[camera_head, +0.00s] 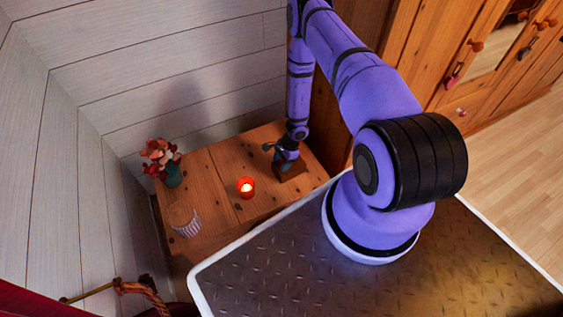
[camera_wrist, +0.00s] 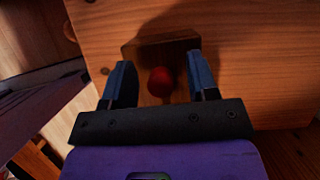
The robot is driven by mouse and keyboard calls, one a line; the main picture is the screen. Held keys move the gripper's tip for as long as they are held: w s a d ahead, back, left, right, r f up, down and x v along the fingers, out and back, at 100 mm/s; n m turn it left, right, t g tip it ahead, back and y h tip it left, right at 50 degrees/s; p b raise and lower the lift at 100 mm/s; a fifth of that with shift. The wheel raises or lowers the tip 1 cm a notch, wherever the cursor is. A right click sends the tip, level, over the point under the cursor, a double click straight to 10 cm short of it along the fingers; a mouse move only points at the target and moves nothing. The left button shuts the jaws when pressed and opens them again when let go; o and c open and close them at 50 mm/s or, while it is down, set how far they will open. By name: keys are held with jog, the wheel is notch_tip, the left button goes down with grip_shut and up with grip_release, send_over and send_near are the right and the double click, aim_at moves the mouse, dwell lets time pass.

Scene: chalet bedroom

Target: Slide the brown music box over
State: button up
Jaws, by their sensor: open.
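The brown music box (camera_head: 291,172) sits on the wooden tabletop near its right end, in the head view. It also shows in the wrist view (camera_wrist: 150,52) as a brown block with a round red part (camera_wrist: 161,81) in front of it or on it; I cannot tell which. My gripper (camera_head: 284,156) is above the box in the head view, partly covering it. In the wrist view my gripper (camera_wrist: 159,62) is open, with one blue finger on each side of the red part. I cannot tell whether the fingers touch the box.
On the wooden table (camera_head: 222,158) stand a lit red candle (camera_head: 246,187), a green vase with flowers (camera_head: 172,172) and a striped cup-like item (camera_head: 185,220). A plank wall (camera_head: 150,60) is behind and left. A wooden wardrobe (camera_head: 450,60) is at right. Tabletop between candle and flowers is clear.

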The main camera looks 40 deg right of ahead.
jog(key=v, duration=1)
jog(key=shift+d+r, duration=0.2)
jog(key=shift+r, duration=0.15)
